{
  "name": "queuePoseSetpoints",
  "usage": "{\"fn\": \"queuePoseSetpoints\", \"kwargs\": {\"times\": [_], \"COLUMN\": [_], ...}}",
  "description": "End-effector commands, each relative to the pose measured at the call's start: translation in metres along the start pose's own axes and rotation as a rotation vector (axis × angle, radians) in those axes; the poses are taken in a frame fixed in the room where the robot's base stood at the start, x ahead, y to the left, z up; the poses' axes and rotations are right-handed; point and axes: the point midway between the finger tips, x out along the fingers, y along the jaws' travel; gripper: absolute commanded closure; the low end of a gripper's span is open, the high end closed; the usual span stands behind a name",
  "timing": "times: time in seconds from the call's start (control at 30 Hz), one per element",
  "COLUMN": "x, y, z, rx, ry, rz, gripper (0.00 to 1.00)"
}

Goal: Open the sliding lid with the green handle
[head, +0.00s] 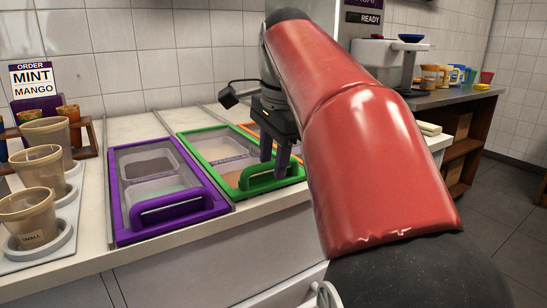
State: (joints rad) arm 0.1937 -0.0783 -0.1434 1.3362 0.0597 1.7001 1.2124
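The sliding lid with the green frame (198,161) lies in the counter in the head view, with a clear panel over tubs. Its green handle (252,184) is a raised bar at the near end. My gripper (274,170) points down at the handle from above, at the right half of the bar. Its two dark fingers stand apart with a gap between them, so it looks open. One finger overlaps the handle in the picture. I cannot tell whether the fingers touch the bar. My red arm hides what is to the right.
A purple-framed lid with a purple handle (172,208) lies just left. An orange-framed lid (250,128) shows partly on the right. Cups in holders (32,216) and an order sign (34,78) stand at the left. Bare counter lies behind the lids.

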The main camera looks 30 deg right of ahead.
Motion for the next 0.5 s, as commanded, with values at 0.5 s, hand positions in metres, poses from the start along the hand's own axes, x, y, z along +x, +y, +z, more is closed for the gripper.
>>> {"fn": "queuePoseSetpoints", "kwargs": {"times": [0.5], "x": [-0.072], "y": [-0.012], "z": [-0.012], "rx": [0.001], "ry": [0.001], "rz": [-0.001], "gripper": [0.63]}}
